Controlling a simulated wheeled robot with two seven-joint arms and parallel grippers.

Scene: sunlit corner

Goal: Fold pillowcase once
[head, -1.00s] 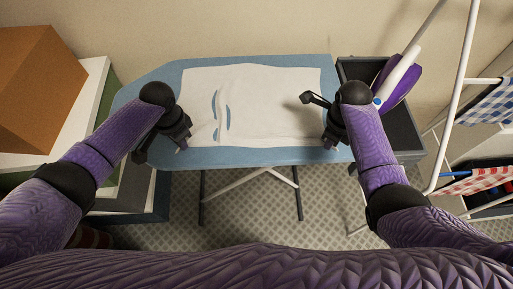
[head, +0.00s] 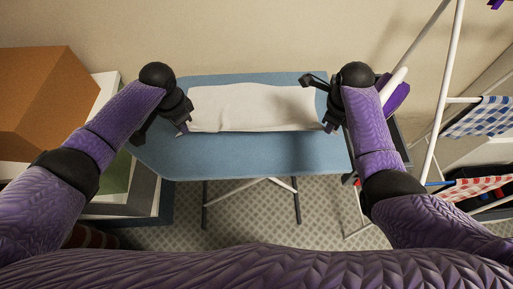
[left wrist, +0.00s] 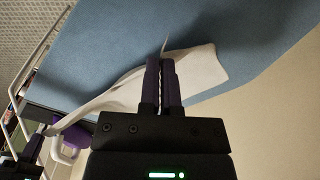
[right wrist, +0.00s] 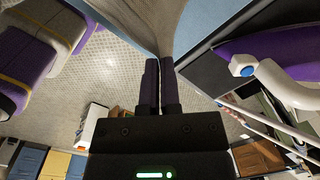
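The white pillowcase (head: 255,107) lies on the blue ironing board (head: 250,155) as a narrow strip along its back half, doubled over. My left gripper (head: 185,128) is at its front left corner. In the left wrist view its fingers (left wrist: 162,65) are close together on the pillowcase (left wrist: 205,68), a small tip of cloth standing up past them. My right gripper (head: 329,128) is at the front right corner. In the right wrist view its fingers (right wrist: 165,62) are close together, with the pillowcase (right wrist: 140,22) stretching up from the tips. The lower layer is mostly hidden.
A cardboard box (head: 40,100) stands at the left. A drying rack (head: 432,140) with a blue checked cloth (head: 483,117) and a red checked cloth (head: 475,188) is at the right. A purple and white iron (head: 397,92) sits behind my right arm. The board's front half is clear.

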